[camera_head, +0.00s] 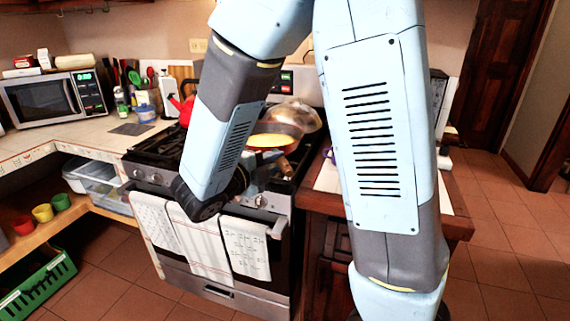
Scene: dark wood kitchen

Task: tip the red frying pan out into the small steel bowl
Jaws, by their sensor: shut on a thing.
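The red frying pan (275,128) is over the stove top in the middle of the view, with a yellow layer (267,141) inside. Its handle side points toward me. My gripper (276,170) is at the handle and shut on it; the forearm hides much of the gripper, and the fingers are small in this view. A shiny rounded steel vessel (302,113) shows just behind and right of the pan. I cannot tell whether it is the small steel bowl. The pan looks about level; I cannot tell its height above the stove.
A red kettle (187,109) stands at the back left of the stove (157,152). Towels (205,245) hang on the oven front. A microwave (55,98) is on the left counter. A wooden-edged counter (318,198) is right of the stove, partly behind my arm.

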